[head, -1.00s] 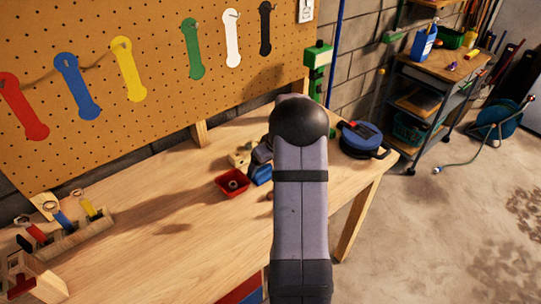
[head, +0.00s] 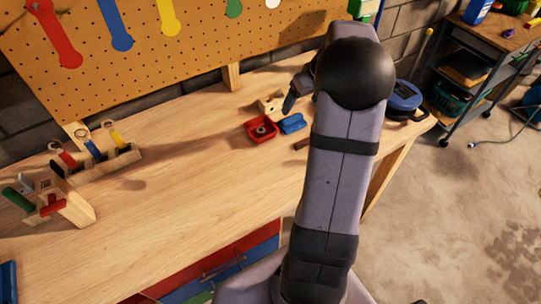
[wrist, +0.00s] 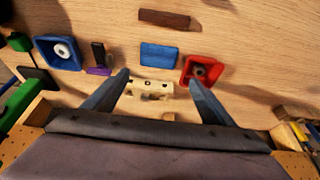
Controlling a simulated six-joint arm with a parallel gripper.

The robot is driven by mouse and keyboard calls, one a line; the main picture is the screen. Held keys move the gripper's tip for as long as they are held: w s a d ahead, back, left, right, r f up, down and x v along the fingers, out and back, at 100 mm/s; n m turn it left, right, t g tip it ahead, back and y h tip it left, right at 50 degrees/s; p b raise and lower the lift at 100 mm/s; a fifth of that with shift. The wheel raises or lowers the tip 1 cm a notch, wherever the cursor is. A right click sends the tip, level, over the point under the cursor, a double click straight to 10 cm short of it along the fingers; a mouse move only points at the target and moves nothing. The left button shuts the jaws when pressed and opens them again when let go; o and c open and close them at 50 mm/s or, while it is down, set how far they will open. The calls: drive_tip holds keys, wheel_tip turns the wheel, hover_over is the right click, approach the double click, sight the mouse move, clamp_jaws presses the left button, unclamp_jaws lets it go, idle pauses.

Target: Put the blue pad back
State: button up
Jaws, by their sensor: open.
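A blue rectangular pad (head: 293,123) lies on the bench, just right of a red square tray (head: 262,130). In the wrist view the pad (wrist: 159,55) lies flat, left of the red tray (wrist: 201,71) and beyond my fingertips. My gripper (wrist: 158,76) is open and empty, its fingers spread on either side of a cream block with holes (wrist: 150,89). In the head view my arm hides most of the gripper; one finger shows behind the pad. Another blue item (head: 8,282) shows partly at the lower left edge; I cannot tell what it is.
A dark brown bar (wrist: 163,18) lies near the pad. A blue tray with a white ring (wrist: 55,48) is at left in the wrist view. A wooden tool rack (head: 105,165) stands at the bench's left. The bench middle (head: 190,190) is clear.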

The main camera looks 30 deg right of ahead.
drive_tip(key=s+a+f+g, duration=0.1)
drive_tip(key=s+a, duration=0.2)
drive_tip(key=a, duration=0.7)
drive_tip(key=s+a+f+g, duration=0.15)
drive_tip(key=s+a, duration=0.25)
drive_tip(key=a, duration=0.5)
drive_tip(key=shift+g, duration=0.85)
drive_tip(key=s+a+f, duration=0.1)
drive_tip(key=s+a, duration=0.2)
drive_tip(key=s, duration=0.1)
drive_tip(key=s+a+f, duration=0.1)
drive_tip(key=s+a, duration=0.2)
drive_tip(key=s, duration=0.1)
drive_tip(key=s+a+f, duration=0.1)
drive_tip(key=s+a, duration=0.2)
drive_tip(key=s, duration=0.1)
drive_tip(key=shift+s+a+f, duration=0.1)
drive_tip(key=shift+s+a, duration=0.1)
drive_tip(key=shift+s, duration=0.05)
drive_tip(key=shift+s+a+f, duration=0.1)
drive_tip(key=shift+s+f, duration=0.05)
drive_tip(key=shift+s, duration=0.25)
